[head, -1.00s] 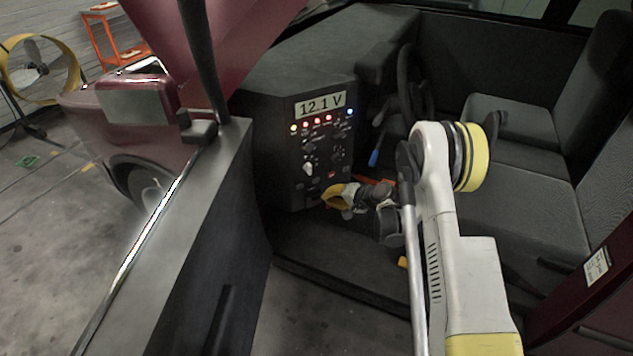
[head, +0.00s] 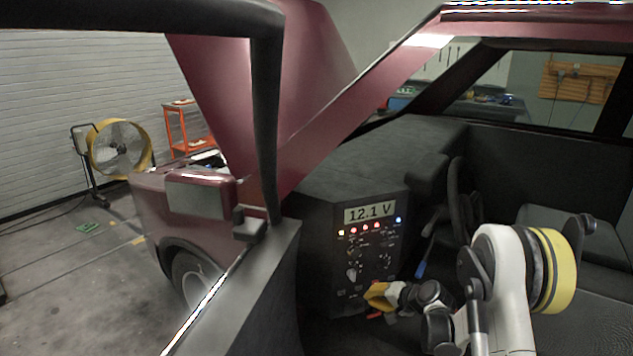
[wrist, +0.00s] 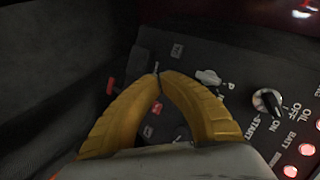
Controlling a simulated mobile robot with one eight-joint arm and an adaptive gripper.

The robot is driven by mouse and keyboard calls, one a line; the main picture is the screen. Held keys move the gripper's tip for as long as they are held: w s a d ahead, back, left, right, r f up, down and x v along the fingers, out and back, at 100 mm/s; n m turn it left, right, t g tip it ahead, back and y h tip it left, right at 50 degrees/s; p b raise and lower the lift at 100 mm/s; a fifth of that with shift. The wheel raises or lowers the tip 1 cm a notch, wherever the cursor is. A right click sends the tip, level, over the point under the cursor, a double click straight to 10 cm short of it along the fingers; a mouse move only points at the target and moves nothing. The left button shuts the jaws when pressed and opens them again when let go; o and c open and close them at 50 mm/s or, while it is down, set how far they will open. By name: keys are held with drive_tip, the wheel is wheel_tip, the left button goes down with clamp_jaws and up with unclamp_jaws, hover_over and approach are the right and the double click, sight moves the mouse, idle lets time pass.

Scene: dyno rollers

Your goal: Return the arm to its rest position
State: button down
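My gripper (head: 378,296) has yellow fingers and is at the lower front of the black dashboard panel (head: 348,268). In the wrist view the two curved fingers (wrist: 158,78) meet at their tips in front of the panel (wrist: 145,48), with nothing visible held between them. I cannot tell whether the tips touch the panel. My white arm, with a yellow band, reaches in from the lower right of the head view. The display (head: 370,212) reads 12.1 V.
The open maroon car door (head: 255,300) and its window frame stand left of the panel. The steering wheel (head: 455,200) and a blue-handled lever (head: 421,268) are close to my arm. Seats are at the right. A yellow fan (head: 120,148) stands far left on open floor.

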drive_tip(key=s+a+r+n+g+h, duration=0.1)
drive_tip(key=s+r+n, duration=0.1)
drive_tip(key=s+r, duration=0.65)
drive_tip(key=s+a+r+n+h, duration=0.15)
drive_tip(key=s+r, duration=0.45)
drive_tip(key=r, duration=0.6)
drive_tip(key=s+d+r+n+h, duration=0.1)
drive_tip(key=s, duration=1.1)
drive_tip(key=s+d+r+n+h, duration=0.1)
drive_tip(key=s+r+n+h, duration=0.1)
drive_tip(key=s, duration=1.1)
drive_tip(key=shift+d+r, duration=0.15)
drive_tip(key=shift+r, duration=0.15)
drive_tip(key=shift+n+h, duration=0.25)
